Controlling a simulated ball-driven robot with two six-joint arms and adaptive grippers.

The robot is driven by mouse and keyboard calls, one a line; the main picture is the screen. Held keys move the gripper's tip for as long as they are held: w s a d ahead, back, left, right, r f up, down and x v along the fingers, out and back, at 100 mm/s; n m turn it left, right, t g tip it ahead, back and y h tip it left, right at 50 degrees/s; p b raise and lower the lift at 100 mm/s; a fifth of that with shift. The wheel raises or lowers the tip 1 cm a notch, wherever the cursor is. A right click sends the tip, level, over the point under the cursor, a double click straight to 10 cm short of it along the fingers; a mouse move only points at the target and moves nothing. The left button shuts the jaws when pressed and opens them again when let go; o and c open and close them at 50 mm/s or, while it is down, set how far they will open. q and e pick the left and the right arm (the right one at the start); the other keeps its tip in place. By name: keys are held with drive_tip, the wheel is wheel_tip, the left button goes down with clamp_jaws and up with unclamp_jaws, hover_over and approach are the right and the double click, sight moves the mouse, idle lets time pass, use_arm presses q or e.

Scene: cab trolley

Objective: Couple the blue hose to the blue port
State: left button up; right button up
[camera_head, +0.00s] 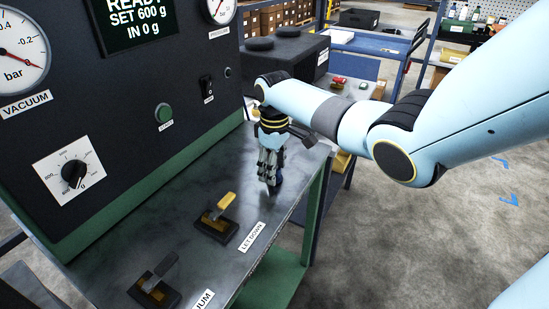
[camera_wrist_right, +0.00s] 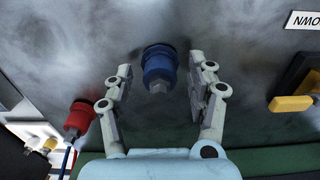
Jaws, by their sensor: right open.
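My right gripper (camera_head: 270,180) points down over the grey bench top, near its right edge in the head view. In the right wrist view its two fingers (camera_wrist_right: 160,72) are spread apart. A blue round fitting (camera_wrist_right: 158,66) with a grey hex end stands between them, with gaps on both sides. I cannot tell whether it is the blue port or the end of the blue hose. In the head view the fingers mostly hide it. A red fitting (camera_wrist_right: 78,119) stands to the left in the wrist view, with a thin blue line beside it. My left gripper is not in view.
The bench (camera_head: 175,245) carries a yellow-handled lever (camera_head: 216,220) and a grey-handled lever (camera_head: 155,287) left of the gripper. A dark panel with gauges and a dial (camera_head: 74,173) rises behind. A blue trolley (camera_head: 385,42) stands beyond.

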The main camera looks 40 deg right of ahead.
drive_tip(key=shift+c, duration=0.4)
clamp_jaws()
drive_tip(key=shift+r, duration=0.1)
drive_tip(key=shift+r+p, duration=2.95)
drive_tip(key=shift+p, duration=0.45)
drive_tip(key=shift+f, duration=0.1)
